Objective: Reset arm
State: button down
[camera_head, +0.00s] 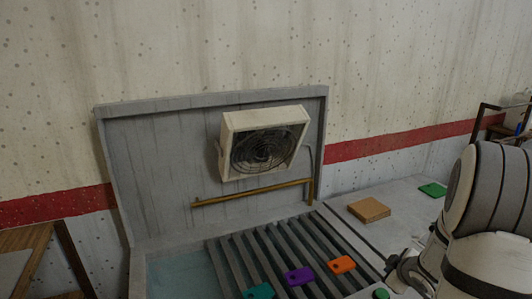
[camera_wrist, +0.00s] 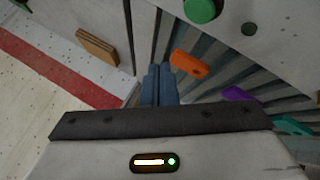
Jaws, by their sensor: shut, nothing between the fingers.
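My gripper (camera_wrist: 160,72) shows in the wrist view with its two blue-grey fingers together, shut and empty. The fingers point over the slatted rack, left of an orange tag (camera_wrist: 188,64) and apart from it. My arm (camera_head: 480,220) fills the right side of the head view, bent near the grey worktop. In the head view the orange tag (camera_head: 341,264), a purple tag (camera_head: 299,275) and a teal tag (camera_head: 260,291) sit in a row on the dark slatted rack (camera_head: 262,249). The purple tag (camera_wrist: 235,93) and teal tag (camera_wrist: 292,125) also show in the wrist view.
A brown block (camera_head: 369,210) and a green tag (camera_head: 433,189) lie on the worktop (camera_head: 395,200) right of the rack. A round green knob (camera_wrist: 200,10) stands beside the rack. Behind it, a grey panel carries a fan (camera_head: 263,148) and a brass rail (camera_head: 250,194).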

jog(key=s+a+r+m+g+h, duration=0.2)
jog(key=s+a+r+m+h, duration=0.15)
jog(key=a+r, duration=0.5)
jog(key=s+a+r+m+g+y, duration=0.1)
jog(key=s+a+r+m+y, duration=0.1)
jog(key=s+a, duration=0.6)
jog(key=s+a+r+m+g+y, duration=0.2)
jog(key=s+a+r, duration=0.2)
jog(key=s+a, duration=0.4)
jog(key=shift+s+r+m, duration=0.3)
jog(key=shift+s+m, duration=0.05)
jog(key=shift+s, duration=0.3)
jog(key=shift+y, duration=0.25)
jog(key=shift+d, duration=0.1)
